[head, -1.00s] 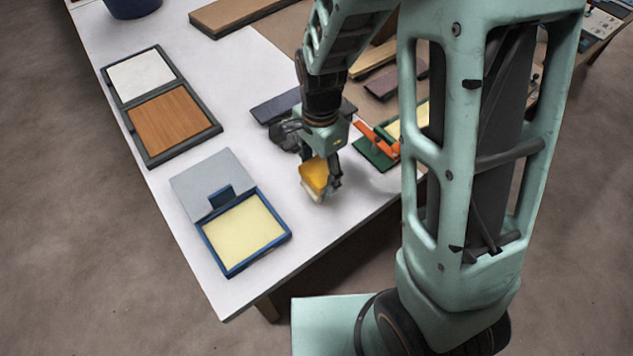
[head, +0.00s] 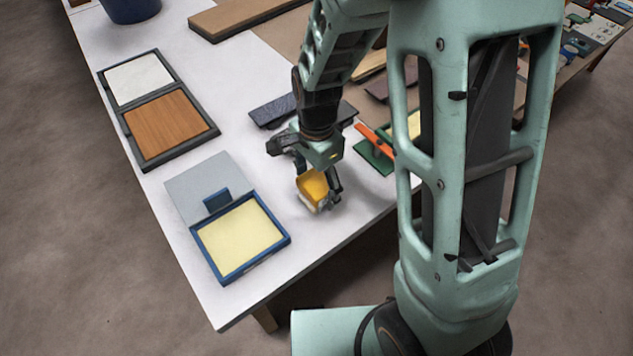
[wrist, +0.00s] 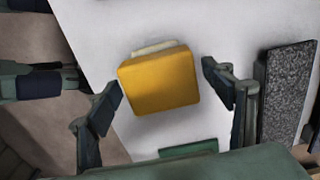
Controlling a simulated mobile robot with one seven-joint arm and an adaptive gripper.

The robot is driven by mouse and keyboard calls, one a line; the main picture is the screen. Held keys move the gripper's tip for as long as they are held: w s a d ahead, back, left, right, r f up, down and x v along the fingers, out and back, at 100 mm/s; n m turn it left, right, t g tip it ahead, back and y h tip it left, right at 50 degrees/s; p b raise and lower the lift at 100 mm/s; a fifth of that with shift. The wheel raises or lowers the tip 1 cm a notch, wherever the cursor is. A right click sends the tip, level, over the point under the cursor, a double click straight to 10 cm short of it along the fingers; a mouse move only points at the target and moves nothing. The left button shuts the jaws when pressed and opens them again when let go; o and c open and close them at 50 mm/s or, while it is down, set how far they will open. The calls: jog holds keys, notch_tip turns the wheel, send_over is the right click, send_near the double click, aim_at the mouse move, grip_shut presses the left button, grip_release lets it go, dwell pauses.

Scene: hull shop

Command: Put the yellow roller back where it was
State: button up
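The yellow roller (head: 312,187) shows as a yellow, blocky body with a pale part beneath it. It is near the front right edge of the white table, right of the blue-framed box. In the wrist view the yellow roller (wrist: 160,80) lies between the two fingers of my gripper (wrist: 165,95). The fingers are spread, with a narrow gap on the left and a wider one on the right. In the head view my gripper (head: 322,184) is right above and around it, hiding part of its right side. Its underside's contact with the table is hard to tell.
A blue-framed box (head: 282,238) with a pale yellow pad is to the left. A dark-framed case (head: 215,129) with white and wood panels lies behind it. A green tray (head: 372,158) with an orange-handled tool and a dark speckled slab (wrist: 290,90) are close by.

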aim_at(317, 183)
notch_tip(317, 183, up, 12)
jog(key=p, duration=0.2)
jog(key=shift+r, duration=0.2)
dwell(0.3)
dwell(0.4)
